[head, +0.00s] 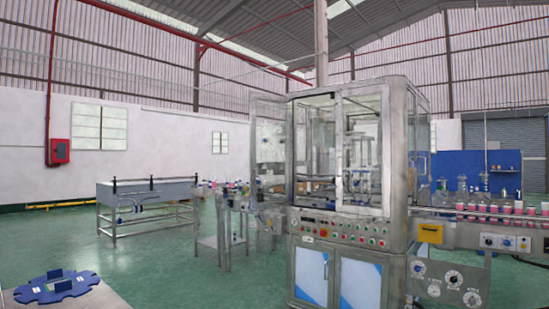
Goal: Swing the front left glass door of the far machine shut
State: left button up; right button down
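The machine (320,228) stands right of the middle, a tall steel cabinet with glass upper walls. Its front left glass door (270,107) appears swung open, standing out to the left of the cabinet. The front left opening seems uncovered, with metal parts showing inside. The front right glass door (361,108) looks shut in its frame. The open door's lower part overlaps equipment behind it, so its exact angle is hard to tell. Neither of my grippers is in view.
A conveyor (480,232) with pink-and-white containers runs right from the machine. A control row (340,234) lines its front. A steel-framed tank (150,190) stands at left. A blue notched plate (56,287) lies on a table at lower left. Green floor (190,270) between is clear.

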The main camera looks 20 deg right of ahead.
aim_at(253, 95)
jog(key=z, duration=1.2)
jog(key=i, duration=3.75)
jog(key=u, duration=2)
jog(key=i, duration=4.25)
jog(key=z, duration=2.85)
jog(key=i, duration=0.5)
jog(key=z, duration=0.5)
